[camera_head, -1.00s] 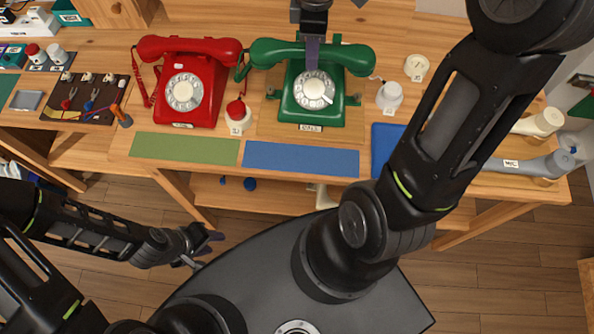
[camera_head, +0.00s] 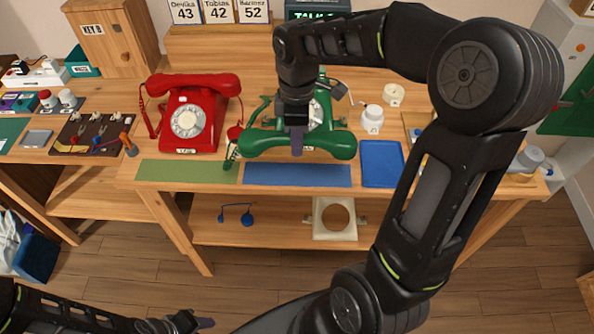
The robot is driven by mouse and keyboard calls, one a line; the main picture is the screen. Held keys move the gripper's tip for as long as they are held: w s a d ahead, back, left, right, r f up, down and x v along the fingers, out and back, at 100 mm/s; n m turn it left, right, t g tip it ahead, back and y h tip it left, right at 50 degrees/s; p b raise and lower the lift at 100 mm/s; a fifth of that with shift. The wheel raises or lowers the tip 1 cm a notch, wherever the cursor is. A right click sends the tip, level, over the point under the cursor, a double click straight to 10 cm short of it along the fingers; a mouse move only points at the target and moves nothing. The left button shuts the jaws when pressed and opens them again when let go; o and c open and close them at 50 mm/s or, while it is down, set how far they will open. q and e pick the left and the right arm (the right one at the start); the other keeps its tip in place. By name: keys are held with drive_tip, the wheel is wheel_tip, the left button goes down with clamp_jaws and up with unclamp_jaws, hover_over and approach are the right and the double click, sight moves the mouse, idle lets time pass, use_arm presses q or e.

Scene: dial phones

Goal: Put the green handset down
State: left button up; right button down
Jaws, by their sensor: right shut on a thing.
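The green handset (camera_head: 258,145) hangs crosswise in my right gripper (camera_head: 297,143), in front of the green dial phone (camera_head: 325,115). The gripper is shut on the middle of the handset from above. The handset is near the back edge of the blue mat (camera_head: 297,176); I cannot tell its exact height. The phone's body is partly hidden by my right arm and the handset. A dark green cord (camera_head: 232,153) shows at the handset's left end. My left gripper (camera_head: 198,323) is low at the bottom edge, away from the table, and its jaw opening is unclear.
A red phone (camera_head: 188,120) with its handset on its cradle stands left. A green mat (camera_head: 188,171) and a blue tray (camera_head: 381,163) flank the blue mat. A white knobbed object (camera_head: 372,119) stands right of the phone. A small red-topped object stands close left of the handset.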

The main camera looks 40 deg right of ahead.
hover_over(297, 174)
wheel_tip(297, 174, down, 6)
drive_tip(key=shift+r, duration=0.25)
drive_tip(key=shift+f, duration=1.85)
drive_tip(key=shift+f, duration=0.15)
drive_tip(key=c, duration=1.1)
unclamp_jaws()
wheel_tip(297, 174, up, 12)
drive_tip(key=shift+r, duration=0.15)
